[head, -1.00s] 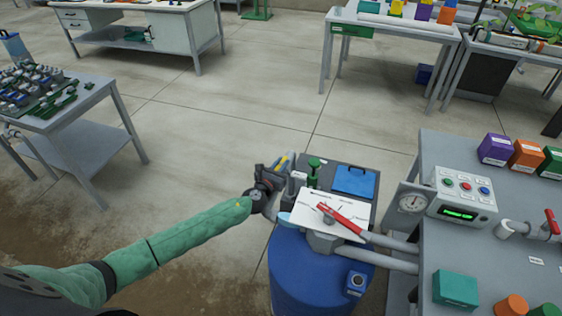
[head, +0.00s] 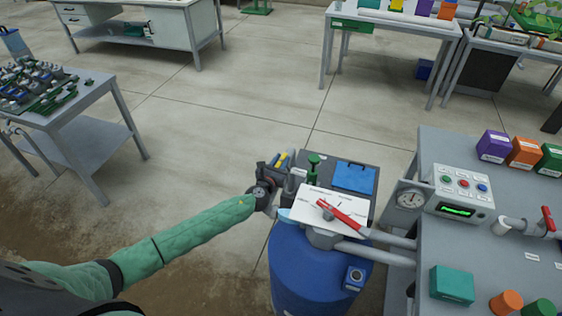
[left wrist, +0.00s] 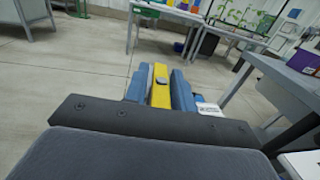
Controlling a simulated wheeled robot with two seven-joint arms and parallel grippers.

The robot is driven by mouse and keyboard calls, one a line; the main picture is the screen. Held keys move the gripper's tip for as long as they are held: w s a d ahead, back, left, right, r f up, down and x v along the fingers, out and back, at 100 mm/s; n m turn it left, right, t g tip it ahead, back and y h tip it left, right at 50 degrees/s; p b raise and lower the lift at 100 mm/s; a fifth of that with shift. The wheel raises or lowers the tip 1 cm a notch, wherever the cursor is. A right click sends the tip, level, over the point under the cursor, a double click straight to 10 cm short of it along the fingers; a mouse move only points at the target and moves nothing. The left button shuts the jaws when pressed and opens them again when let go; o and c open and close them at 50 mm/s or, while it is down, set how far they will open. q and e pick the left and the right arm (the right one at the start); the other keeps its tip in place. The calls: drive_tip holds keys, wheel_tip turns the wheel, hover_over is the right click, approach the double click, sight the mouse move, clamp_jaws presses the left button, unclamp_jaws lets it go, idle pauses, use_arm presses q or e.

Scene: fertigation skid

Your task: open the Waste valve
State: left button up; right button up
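A red lever (head: 342,215) lies across a white labelled plate (head: 312,197) above a blue drum (head: 300,270). It points toward the lower right, along the grey pipes. The plate's lettering is too small to read, so I cannot tell which mark is Waste. My left gripper (head: 280,160) is just left of the plate and apart from the lever. In the left wrist view its blue fingers (left wrist: 160,88) flank a yellow strip with a grey knob. I cannot tell whether that strip is finger padding or something held. My right gripper is not in view.
A green-handled fitting (head: 314,163) and a blue clipboard-like item (head: 354,177) are behind the plate. A gauge (head: 410,199) and a control box (head: 461,197) stand to the right. Another red-handled valve (head: 547,219) is at the far right. The floor left of the drum is clear.

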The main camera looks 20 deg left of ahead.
use_arm(q)
drive_tip(key=shift+o, duration=0.9)
